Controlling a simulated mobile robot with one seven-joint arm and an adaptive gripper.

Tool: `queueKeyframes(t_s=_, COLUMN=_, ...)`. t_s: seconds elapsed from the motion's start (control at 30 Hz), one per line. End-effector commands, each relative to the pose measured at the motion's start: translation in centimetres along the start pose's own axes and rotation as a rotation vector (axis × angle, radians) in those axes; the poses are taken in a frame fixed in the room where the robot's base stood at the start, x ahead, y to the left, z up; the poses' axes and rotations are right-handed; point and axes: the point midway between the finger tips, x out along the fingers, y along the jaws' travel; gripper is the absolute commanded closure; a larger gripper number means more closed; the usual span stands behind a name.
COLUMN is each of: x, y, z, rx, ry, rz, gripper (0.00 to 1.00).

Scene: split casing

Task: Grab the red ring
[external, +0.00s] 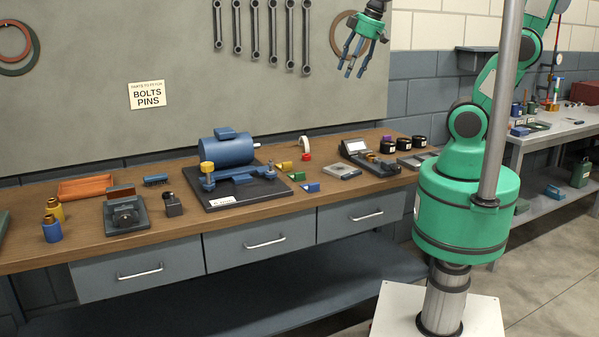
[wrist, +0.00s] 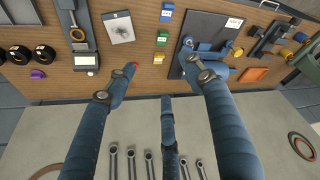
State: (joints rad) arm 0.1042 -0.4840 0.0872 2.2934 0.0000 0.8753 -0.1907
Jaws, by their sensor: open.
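A small red ring (external: 306,157) lies on the wooden bench, just right of the black plate with the blue motor, beside an upright white ring (external: 304,142). In the wrist view only a sliver of the red ring (wrist: 134,66) shows at the tip of the left finger, which hides most of it. My gripper (external: 354,66) is high above the bench, in front of the wall board, up and to the right of the red ring. In the wrist view my gripper (wrist: 165,85) has its blue fingers spread, open and empty.
The blue motor (external: 228,150) stands on its black plate (external: 250,195) left of the ring. Wrenches (external: 272,30) hang on the board behind.

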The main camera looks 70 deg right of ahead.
Motion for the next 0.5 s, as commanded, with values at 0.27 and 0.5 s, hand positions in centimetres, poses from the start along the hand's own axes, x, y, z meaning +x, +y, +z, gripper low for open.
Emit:
queueKeyframes(t_s=0.27, x=4.0, y=3.5, z=-4.2, rx=-0.047, ry=-0.073, rz=0.001, gripper=0.47)
queueKeyframes(t_s=0.5, x=8.3, y=6.9, z=-7.2, rx=-0.088, ry=-0.130, rz=-0.005, gripper=0.47)
